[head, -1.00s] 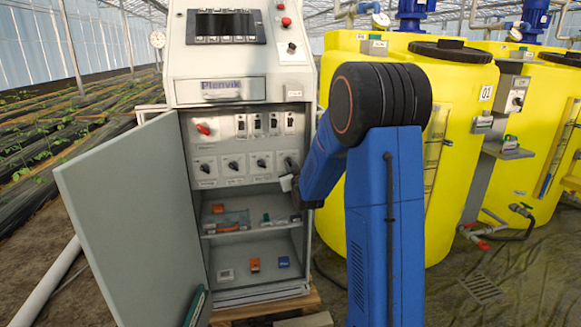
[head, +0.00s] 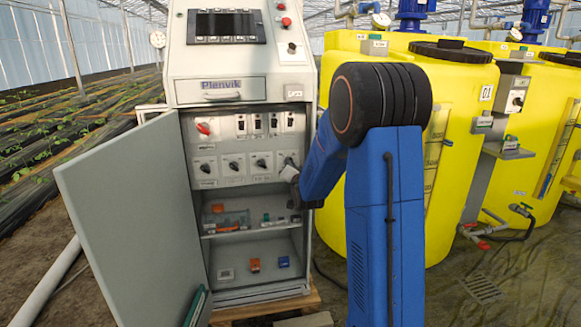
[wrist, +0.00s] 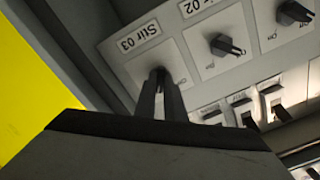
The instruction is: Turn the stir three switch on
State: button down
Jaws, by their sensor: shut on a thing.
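The stir three switch (wrist: 160,71) is a black rotary knob on a light plate labelled "Stir 03", seen upside down in the wrist view. My gripper (wrist: 163,84) is shut on this knob, a finger on each side, and the fingers hide most of it. Its exact pointing direction is hard to tell. In the head view, my gripper (head: 290,170) reaches the rightmost knob of the lower switch row inside the open cabinet.
The Stir 02 knob (wrist: 228,46) is beside it, with another knob (wrist: 294,12) beyond. Rocker switches (wrist: 275,104) sit close to the fingers. The cabinet door (head: 130,215) stands open at left; a yellow tank (head: 455,150) stands at right.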

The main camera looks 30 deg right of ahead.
jog(key=shift+m, duration=0.8)
jog(key=c, duration=1.8)
grip_release()
jog(key=shift+c, duration=0.2)
jog(key=shift+s, duration=0.1)
jog(key=v, duration=1.7)
jog(key=shift+s+a+r, duration=0.1)
jog(key=shift+r, duration=0.05)
